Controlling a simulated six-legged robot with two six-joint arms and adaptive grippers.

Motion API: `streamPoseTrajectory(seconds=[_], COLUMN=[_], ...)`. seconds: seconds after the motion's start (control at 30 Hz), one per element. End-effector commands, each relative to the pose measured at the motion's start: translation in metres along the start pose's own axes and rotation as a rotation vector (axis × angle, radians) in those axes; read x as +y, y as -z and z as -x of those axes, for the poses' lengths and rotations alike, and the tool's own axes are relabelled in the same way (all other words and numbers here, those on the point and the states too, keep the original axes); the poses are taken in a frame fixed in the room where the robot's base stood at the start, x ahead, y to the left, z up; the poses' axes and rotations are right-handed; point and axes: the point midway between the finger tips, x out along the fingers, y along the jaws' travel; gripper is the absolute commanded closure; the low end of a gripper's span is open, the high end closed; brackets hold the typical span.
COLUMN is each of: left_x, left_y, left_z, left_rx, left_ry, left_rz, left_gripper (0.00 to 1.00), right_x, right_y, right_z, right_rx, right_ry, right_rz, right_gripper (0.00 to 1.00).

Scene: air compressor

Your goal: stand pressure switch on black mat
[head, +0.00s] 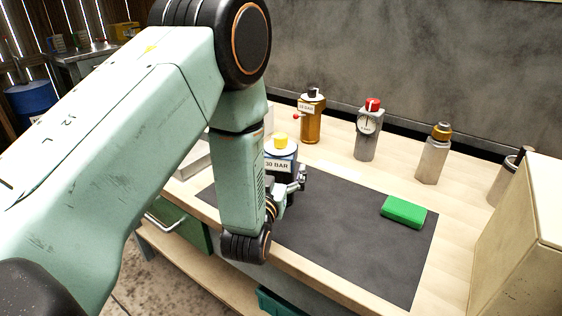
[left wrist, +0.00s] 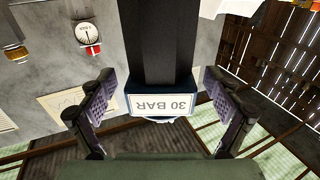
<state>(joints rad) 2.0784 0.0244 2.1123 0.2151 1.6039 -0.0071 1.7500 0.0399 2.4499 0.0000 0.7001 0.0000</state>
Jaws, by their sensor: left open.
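The pressure switch looks to be the dark blue-black unit with a yellow cap and a "30 BAR" label (head: 280,165). In the head view it appears upright near the back left of the black mat (head: 335,218). My arm hides its lower part, so I cannot tell whether it stands on the mat. My left gripper (head: 290,188) is open just in front of it. In the left wrist view the label (left wrist: 165,103) shows upside down between the spread fingers of my left gripper (left wrist: 160,108), with gaps on both sides. My right gripper is not in view.
A green block (head: 403,212) lies on the mat's right part. An amber bottle (head: 311,120), a gauge unit with a red cap (head: 367,135) and a grey bottle (head: 433,155) stand behind the mat. A beige box (head: 520,250) borders the right. The mat's middle is clear.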

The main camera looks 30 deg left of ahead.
Motion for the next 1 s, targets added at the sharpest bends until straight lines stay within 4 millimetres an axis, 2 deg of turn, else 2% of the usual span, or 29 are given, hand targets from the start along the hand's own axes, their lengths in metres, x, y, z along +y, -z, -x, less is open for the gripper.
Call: streamPoseTrajectory(seconds=[0.03,0.2,0.4,0.6,1.0], left_x=[0.001,0.001,0.001,0.001,0.000], left_y=[0.000,0.000,0.000,0.000,0.000], left_z=[0.012,0.048,0.080,0.093,0.093], left_rx=[-0.005,-0.005,-0.003,0.000,0.001], left_ry=[-0.004,-0.004,-0.003,-0.002,-0.001], left_rz=[-0.003,-0.004,-0.003,-0.001,0.000], left_gripper=[0.10,0.10,0.10,0.10,0.10], right_x=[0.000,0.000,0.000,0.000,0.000], right_y=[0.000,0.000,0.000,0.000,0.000], right_z=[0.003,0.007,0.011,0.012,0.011], right_rx=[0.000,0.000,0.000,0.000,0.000], right_ry=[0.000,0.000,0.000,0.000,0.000], right_rz=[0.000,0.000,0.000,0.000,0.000], right_gripper=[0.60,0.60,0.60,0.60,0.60])
